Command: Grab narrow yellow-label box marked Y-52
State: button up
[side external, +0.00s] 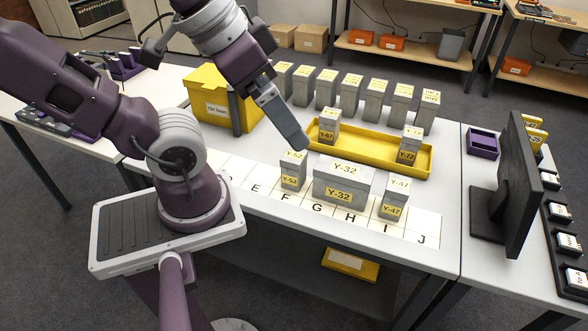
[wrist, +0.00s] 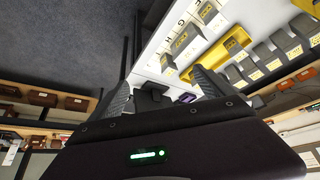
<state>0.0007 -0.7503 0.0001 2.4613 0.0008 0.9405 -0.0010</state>
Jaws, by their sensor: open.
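The narrow grey box Y-52 (side external: 292,172) stands upright on the white table at spot F, with yellow labels on its top and front. The wider box Y-32 (side external: 341,184) stands just right of it, and narrow box Y-47 (side external: 395,199) stands further right. My gripper (side external: 297,138) is above and behind Y-52, apart from it, pointing down to the right. In the wrist view my gripper (wrist: 165,90) has its two fingers spread with nothing between them. Boxes show beyond the fingers there, their labels too small to read surely.
A yellow tray (side external: 370,153) behind holds boxes Y-67 (side external: 329,127) and Y-72 (side external: 410,147). A row of grey boxes (side external: 349,97) stands at the back. A yellow bin (side external: 205,83) is at left, a monitor (side external: 512,185) at right. Spot J (side external: 422,238) is bare.

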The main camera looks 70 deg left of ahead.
jog(key=w+a+f+n+g+y, duration=0.45)
jog(key=w+a+n+g, duration=0.55)
jog(key=n, duration=0.4)
jog(key=w+r+n+y, duration=0.5)
jog(key=r+n+y, duration=0.3)
jog(key=n, duration=0.1)
jog(key=g, duration=0.1)
send_near(294, 156)
jog(key=x, duration=1)
jog(key=shift+a+f, duration=0.15)
jog(key=shift+a, duration=0.05)
jog(key=shift+m, duration=0.3)
jog(key=c, duration=1.6)
